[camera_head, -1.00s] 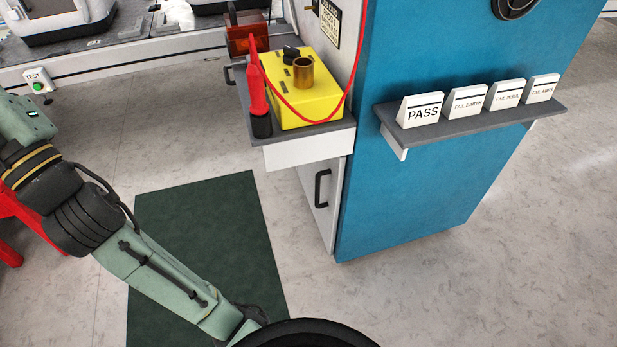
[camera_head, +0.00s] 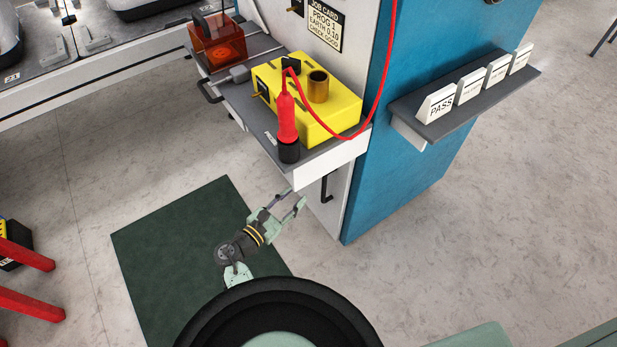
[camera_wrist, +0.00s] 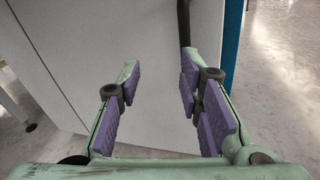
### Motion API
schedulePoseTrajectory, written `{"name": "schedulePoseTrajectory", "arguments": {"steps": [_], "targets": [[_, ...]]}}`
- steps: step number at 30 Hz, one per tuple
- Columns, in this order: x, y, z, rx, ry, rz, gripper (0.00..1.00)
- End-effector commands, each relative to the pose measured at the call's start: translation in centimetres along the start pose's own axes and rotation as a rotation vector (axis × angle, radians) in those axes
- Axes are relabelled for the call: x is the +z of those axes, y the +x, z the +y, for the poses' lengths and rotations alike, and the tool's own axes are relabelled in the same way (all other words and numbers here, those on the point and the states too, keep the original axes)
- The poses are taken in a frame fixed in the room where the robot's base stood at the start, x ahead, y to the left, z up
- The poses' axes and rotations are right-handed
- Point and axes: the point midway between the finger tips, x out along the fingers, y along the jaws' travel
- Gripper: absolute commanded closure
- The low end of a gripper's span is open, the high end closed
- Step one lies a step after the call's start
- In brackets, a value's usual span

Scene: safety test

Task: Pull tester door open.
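The tester is a blue-sided cabinet with a pale front. Below its shelf is a pale door panel (camera_head: 328,217) with a black upright handle (camera_head: 327,188), partly hidden under the shelf. The door looks shut. My gripper (camera_head: 297,197) is in front of the panel, left of the handle and below the shelf corner. In the wrist view my gripper (camera_wrist: 160,80) is open and empty, with purple pads on both fingers. The dark handle (camera_wrist: 184,22) shows beyond the right fingertip. It appears apart from the pads, though the right finger hides its lower end.
The shelf (camera_head: 238,108) overhangs the door and carries a yellow box (camera_head: 330,108), a red probe (camera_head: 286,115) and an orange clear box (camera_head: 216,45). A red cable (camera_head: 383,70) loops right. A side ledge (camera_head: 470,105) holds several label blocks. A green mat (camera_head: 165,240) lies on open floor.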

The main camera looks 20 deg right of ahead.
Motion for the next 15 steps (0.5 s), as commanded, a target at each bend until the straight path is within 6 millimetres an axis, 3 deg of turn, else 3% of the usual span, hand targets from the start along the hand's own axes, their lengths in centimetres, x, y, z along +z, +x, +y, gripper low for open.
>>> {"name": "schedulePoseTrajectory", "arguments": {"steps": [1,4,8,15], "targets": [[-0.2,0.1,-1.7,-0.03,-0.065,-0.022,0.67],[-0.3,0.2,-3.5,-0.063,-0.137,-0.052,0.67],[-0.2,0.9,-3.9,-0.072,-0.158,-0.062,0.67],[0.2,5.1,-4.1,-0.073,-0.154,-0.062,0.67]]}}
